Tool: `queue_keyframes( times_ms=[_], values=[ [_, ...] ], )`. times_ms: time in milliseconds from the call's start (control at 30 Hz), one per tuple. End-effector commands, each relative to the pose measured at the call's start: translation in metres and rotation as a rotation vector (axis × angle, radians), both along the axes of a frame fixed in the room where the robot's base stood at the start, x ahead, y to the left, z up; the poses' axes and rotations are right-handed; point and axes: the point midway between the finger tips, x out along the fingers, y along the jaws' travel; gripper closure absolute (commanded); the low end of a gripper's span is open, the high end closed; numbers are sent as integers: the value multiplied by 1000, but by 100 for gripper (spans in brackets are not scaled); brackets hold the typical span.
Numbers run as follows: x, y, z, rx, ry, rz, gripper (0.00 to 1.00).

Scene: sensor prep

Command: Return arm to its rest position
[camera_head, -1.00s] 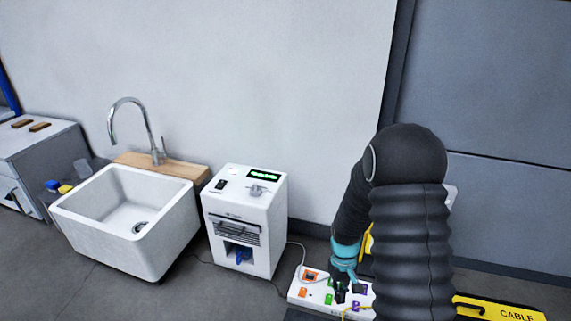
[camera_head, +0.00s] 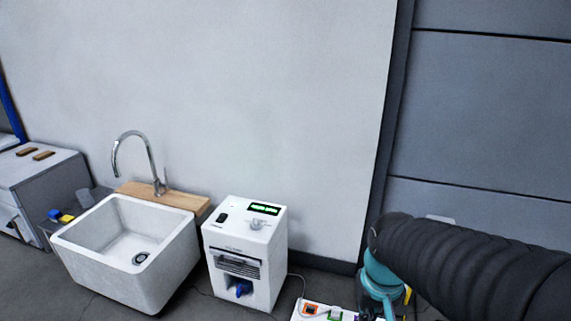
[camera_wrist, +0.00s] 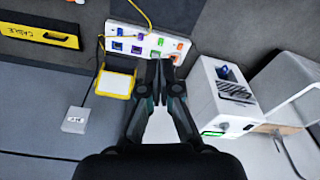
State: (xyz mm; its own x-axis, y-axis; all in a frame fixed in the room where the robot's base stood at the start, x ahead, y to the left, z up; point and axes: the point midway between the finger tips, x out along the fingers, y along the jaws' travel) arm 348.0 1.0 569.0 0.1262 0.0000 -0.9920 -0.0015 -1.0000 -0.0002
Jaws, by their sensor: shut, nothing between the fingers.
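My gripper (camera_wrist: 159,73) shows in the wrist view with its two dark fingers together and nothing between them. In the head view my arm reaches in from the right edge, and the gripper end is mostly cut off at the bottom. A white panel (camera_wrist: 120,29) with several coloured sockets lies beyond the fingertips in the wrist view. Its top edge also shows at the bottom of the head view (camera_head: 346,316). The wrist view does not show clearly how far the fingers are from the panel.
A white machine (camera_head: 262,240) with a green display stands left of my arm, beside a white sink (camera_head: 170,250). The wrist view shows a yellow-edged box (camera_wrist: 115,83), a yellow CABLE case (camera_wrist: 52,37) and a small white box (camera_wrist: 76,119). The wall above is clear.

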Motion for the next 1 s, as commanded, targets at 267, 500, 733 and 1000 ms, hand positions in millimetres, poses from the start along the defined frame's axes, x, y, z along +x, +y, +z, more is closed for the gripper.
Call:
queue_keyframes(
  times_ms=[267,500,733,1000],
  values=[
    [-35,0,61,0,-196,1,100],
    [-51,-1,100,-1,-336,2,100],
    [-53,-1,111,-1,-366,1,100],
    [-53,-1,110,-1,-366,2,100]
  ],
)
